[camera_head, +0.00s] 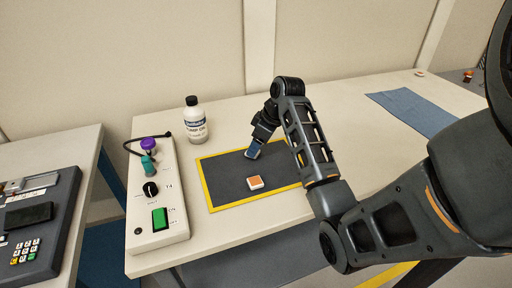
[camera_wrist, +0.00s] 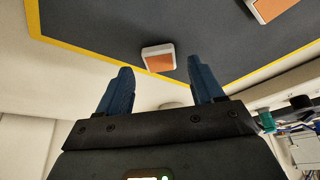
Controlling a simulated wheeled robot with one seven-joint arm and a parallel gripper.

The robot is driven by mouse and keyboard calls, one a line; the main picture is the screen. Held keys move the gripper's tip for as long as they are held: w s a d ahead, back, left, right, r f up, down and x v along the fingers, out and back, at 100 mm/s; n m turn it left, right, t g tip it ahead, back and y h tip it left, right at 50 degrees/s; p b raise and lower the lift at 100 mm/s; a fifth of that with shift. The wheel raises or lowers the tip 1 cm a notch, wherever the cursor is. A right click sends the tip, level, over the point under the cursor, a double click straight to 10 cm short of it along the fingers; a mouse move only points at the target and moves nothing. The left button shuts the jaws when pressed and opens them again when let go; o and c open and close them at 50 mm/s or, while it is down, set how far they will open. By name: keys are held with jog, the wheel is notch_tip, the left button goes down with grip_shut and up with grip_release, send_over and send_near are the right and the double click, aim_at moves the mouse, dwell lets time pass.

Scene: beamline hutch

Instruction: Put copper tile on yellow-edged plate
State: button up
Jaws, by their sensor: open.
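The yellow-edged plate (camera_head: 228,188) is a dark sheet with a yellow border, flat on the bench. A copper-topped tile with pale sides (camera_head: 255,183) lies on its dark middle. My gripper (camera_head: 253,153) is just behind that tile, low over the plate, pointing down. In the wrist view my gripper (camera_wrist: 163,88) is open, its two blue fingers apart. A copper-faced tile (camera_wrist: 158,58) shows beyond the gap, overlapping the plate's yellow edge in the picture; contact is unclear. A second, larger-looking one (camera_wrist: 270,8) is cut by the top edge. Only one tile is clear in the head view.
A white bottle (camera_head: 195,122) stands behind the plate. A control box (camera_head: 160,208) with a knob and green switch stands left of it. A blue cloth (camera_head: 412,110) lies right. A small orange-marked object (camera_head: 420,73) sits far back.

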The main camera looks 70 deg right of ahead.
jog(key=p+v, duration=0.1)
jog(key=v, duration=0.9)
jog(key=shift+p, duration=0.4)
